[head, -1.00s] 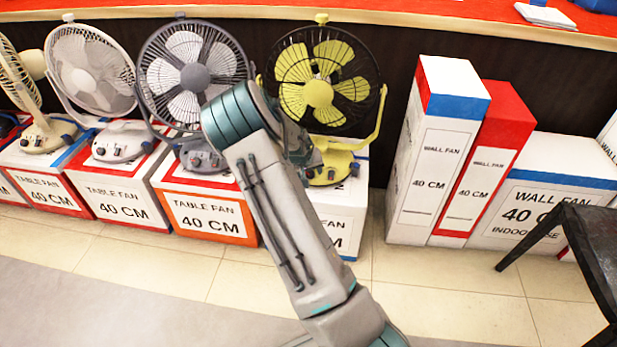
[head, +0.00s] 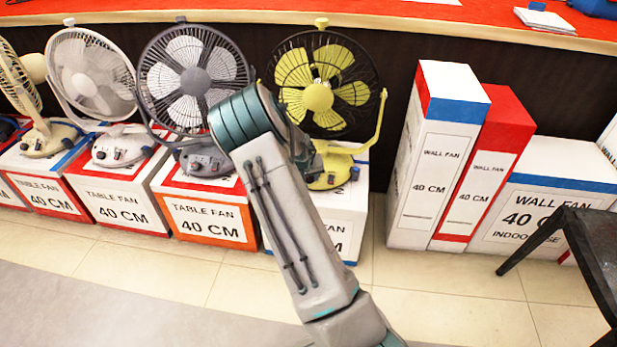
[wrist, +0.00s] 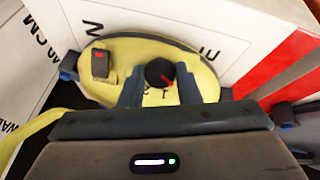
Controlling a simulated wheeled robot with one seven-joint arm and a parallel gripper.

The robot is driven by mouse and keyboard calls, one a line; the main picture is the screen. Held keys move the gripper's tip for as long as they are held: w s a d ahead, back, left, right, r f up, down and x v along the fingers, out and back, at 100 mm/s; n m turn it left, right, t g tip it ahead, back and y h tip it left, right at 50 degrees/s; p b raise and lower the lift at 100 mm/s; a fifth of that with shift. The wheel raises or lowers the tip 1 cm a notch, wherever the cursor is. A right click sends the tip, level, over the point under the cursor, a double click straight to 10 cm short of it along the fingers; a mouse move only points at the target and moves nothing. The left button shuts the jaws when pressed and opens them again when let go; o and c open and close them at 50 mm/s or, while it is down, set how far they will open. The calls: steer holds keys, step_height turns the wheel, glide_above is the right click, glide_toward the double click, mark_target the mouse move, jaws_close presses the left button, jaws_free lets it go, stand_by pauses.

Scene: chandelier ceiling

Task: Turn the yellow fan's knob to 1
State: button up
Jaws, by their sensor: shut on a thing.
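The yellow fan (head: 318,97) has a black cage and stands on a white box. In the wrist view its yellow base (wrist: 200,73) fills the top middle. Small dial marks show below the knob, too small to read surely. My gripper (wrist: 160,84) has its two blue-grey fingers on either side of the knob, shut on it. In the head view my arm hides the knob and most of the gripper.
A black switch with a red mark (wrist: 101,64) sits left of the knob. A grey fan (head: 195,82) and a white fan (head: 92,80) stand on boxes to the left. Wall fan boxes (head: 436,170) stand to the right.

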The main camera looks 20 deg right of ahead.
steer(key=m+y+b, duration=0.1)
steer(key=m, duration=0.3)
steer(key=shift+d+t, duration=0.15)
steer(key=shift+t, duration=0.25)
steer(key=shift+s+m+y+b, duration=0.1)
steer(key=shift+m+y+b, duration=0.4)
steer(key=shift+m+b, duration=0.65)
steer(key=shift+m+t, duration=0.4)
steer(key=shift+m, duration=0.05)
steer(key=o, duration=1)
steer(key=shift+p+v, duration=3.25)
steer(key=shift+v, duration=3.65)
steer(key=shift+r, duration=0.1)
